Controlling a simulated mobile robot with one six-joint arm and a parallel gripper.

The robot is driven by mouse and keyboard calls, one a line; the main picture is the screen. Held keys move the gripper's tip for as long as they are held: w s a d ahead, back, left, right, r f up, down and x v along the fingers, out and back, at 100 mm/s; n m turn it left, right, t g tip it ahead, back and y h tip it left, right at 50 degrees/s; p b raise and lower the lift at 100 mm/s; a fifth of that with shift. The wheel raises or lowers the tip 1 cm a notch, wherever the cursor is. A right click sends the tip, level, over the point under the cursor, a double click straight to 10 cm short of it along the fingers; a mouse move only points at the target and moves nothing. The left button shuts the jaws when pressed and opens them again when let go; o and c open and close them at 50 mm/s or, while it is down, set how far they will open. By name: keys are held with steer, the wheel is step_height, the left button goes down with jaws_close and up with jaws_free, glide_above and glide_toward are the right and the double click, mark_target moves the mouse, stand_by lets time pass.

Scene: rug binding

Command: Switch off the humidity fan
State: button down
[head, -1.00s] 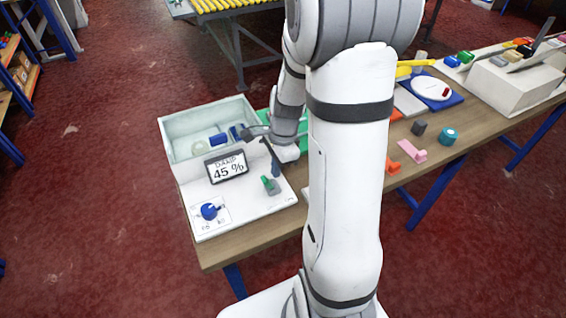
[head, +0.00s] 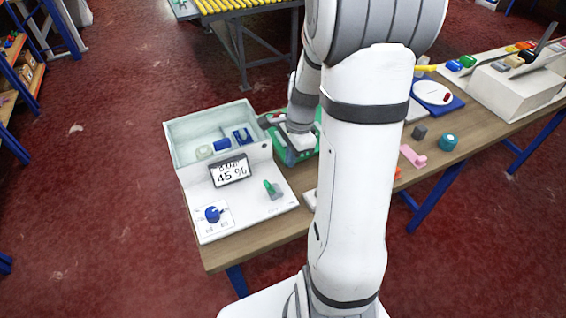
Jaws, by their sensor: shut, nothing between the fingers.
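The white humidity unit (head: 210,226) stands at the left end of the table. Its tilted display (head: 230,171) reads 45 %, with a blurred word above. A blue knob (head: 213,214) sits on a marked dial at the front left of its panel. A green lever (head: 270,186) on a grey mount stands upright or slightly tilted at the panel's right. I cannot tell from the labels which control is for the fan.
An open pale bin (head: 180,150) with blue pieces forms the unit's back. A green crate (head: 305,152) lies under my wrist. A pink piece (head: 412,156), a teal roll (head: 448,142) and a dark block (head: 419,132) lie farther right. My arm hides the table's middle.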

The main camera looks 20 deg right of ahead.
step_height(320, 180, up, 8)
steer(key=a, duration=0.2)
steer(key=shift+s+r, duration=0.15)
steer(key=shift+r, duration=0.1)
steer(key=s+a+r+n+t+h, duration=0.1)
steer(key=s+a+n, duration=0.3)
steer(key=n, duration=0.5)
steer(key=s+a+r+n+t, duration=0.2)
steer(key=s+a+r+n, duration=0.2)
steer(key=s+n, duration=0.4)
steer(key=shift+s+r+n+h, duration=0.2)
steer(key=shift+s+n+h, duration=0.05)
steer(key=shift+n+h, duration=0.15)
steer(key=c, duration=2.2)
jaws_free()
